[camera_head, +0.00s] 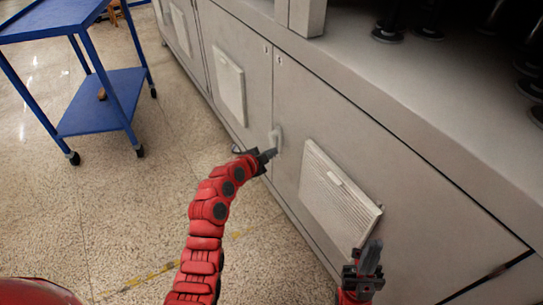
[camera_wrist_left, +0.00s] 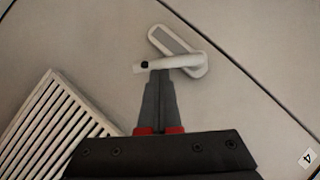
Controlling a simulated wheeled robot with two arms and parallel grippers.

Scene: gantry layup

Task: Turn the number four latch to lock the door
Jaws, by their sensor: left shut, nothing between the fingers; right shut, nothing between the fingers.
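The latch is a pale lever handle on a backing plate, at the seam between two cabinet doors; it shows in the head view (camera_head: 277,137) and in the left wrist view (camera_wrist_left: 187,60). A label with a 4 (camera_wrist_left: 308,159) is at the lower right of the wrist view. My left gripper (camera_head: 270,154) is shut and empty, its tips at the handle; in the wrist view its tips (camera_wrist_left: 159,74) meet the lever near its free end. I cannot tell whether they touch. My right gripper (camera_head: 371,257) is shut and empty, in front of the right door.
Vented panels (camera_head: 338,196) (camera_head: 229,85) stand out from the doors on both sides of the latch; one shows in the wrist view (camera_wrist_left: 52,128). A blue cart (camera_head: 105,103) stands on the floor at the left. The floor between cart and cabinet is clear.

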